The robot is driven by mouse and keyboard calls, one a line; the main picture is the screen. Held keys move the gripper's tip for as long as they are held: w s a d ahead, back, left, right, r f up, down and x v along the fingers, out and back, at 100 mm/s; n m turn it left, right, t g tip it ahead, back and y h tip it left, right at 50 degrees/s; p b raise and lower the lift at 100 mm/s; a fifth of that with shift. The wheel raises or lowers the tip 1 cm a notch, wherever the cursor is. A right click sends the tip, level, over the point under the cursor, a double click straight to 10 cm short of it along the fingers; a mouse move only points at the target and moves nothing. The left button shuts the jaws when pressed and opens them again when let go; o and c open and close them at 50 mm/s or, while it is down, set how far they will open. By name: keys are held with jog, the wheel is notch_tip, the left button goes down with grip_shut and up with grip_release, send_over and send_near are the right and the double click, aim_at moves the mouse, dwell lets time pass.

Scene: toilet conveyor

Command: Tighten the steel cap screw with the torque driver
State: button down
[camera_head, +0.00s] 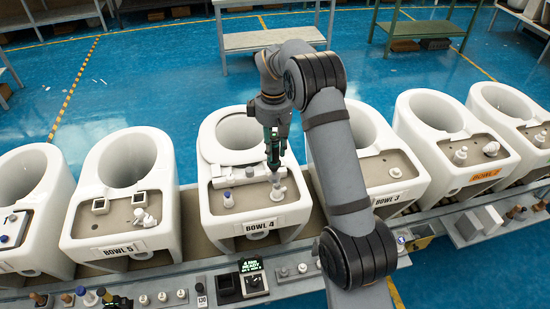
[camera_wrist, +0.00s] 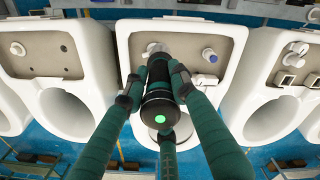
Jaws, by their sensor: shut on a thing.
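My gripper (camera_head: 275,143) is shut on the torque driver (camera_wrist: 159,102), a dark cylinder with a green light on its end. Its green fingers also wrap the driver in the wrist view (camera_wrist: 156,82). The driver points down over the right side of the rear deck of the bowl labelled BOWL 4 (camera_head: 215,223). Its lower end is at or just above a pale grey fitting (camera_head: 278,194). The steel cap screw cannot be made out; the driver may hide it. I cannot tell whether the tip touches anything.
A blue-capped white part (camera_head: 228,200) stands on the same deck, left of the driver. Other bowls, BOWL 5 (camera_head: 120,236) and BOWL 3 (camera_head: 392,195), stand close on either side. A lit green display (camera_head: 250,265) and small parts line the conveyor's front edge.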

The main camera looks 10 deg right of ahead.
aim_at(277, 160)
jog(key=w+n, duration=0.1)
jog(key=n, duration=0.2)
jog(key=w+d+n, duration=0.1)
jog(key=n, duration=0.2)
jog(key=w+d+n, duration=0.1)
jog(key=w+n, duration=0.1)
jog(key=n, duration=0.1)
jog(key=shift+f+p, duration=0.3)
jog(key=shift+a+r+p, duration=0.1)
jog(key=shift+p, duration=0.2)
notch_tip(277, 160, down, 6)
jog(key=b, duration=0.4)
jog(key=shift+s+f, duration=0.15)
jog(key=shift+f, duration=1.35)
dwell(1.8)
jog(key=shift+p, duration=0.5)
dwell(1.2)
jog(key=shift+r, duration=0.15)
dwell(0.4)
